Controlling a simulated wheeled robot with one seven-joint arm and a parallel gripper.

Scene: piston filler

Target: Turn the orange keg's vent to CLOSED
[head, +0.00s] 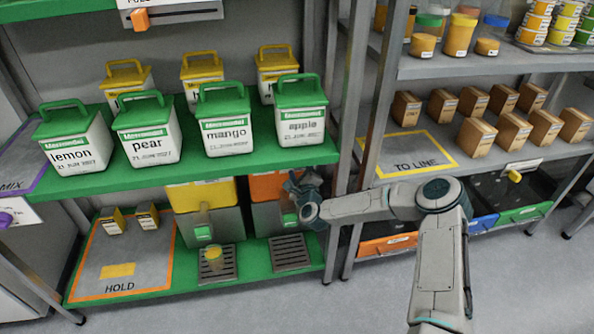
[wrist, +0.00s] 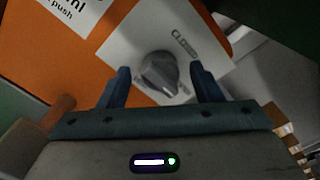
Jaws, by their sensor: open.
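The orange keg (head: 272,187) stands on the low green shelf, partly hidden by my arm in the head view. In the wrist view the keg's orange face (wrist: 150,35) fills the upper part. Its vent knob (wrist: 158,73) is grey and round with a raised grip, on a white label plate with the word CLOSED at the upper right. Other wording on the plate is hidden or unreadable. My gripper (wrist: 160,85) is open, its two dark fingers on either side of the knob. I cannot tell whether they touch it. In the head view my gripper (head: 297,187) is at the keg's front.
A yellow keg (head: 210,193) stands left of the orange one. Drip trays (head: 290,252) lie below both, with a small yellow cup (head: 213,257) on the left one. A green shelf (head: 240,160) with lidded tubs hangs above. A rack upright (head: 353,120) stands close right.

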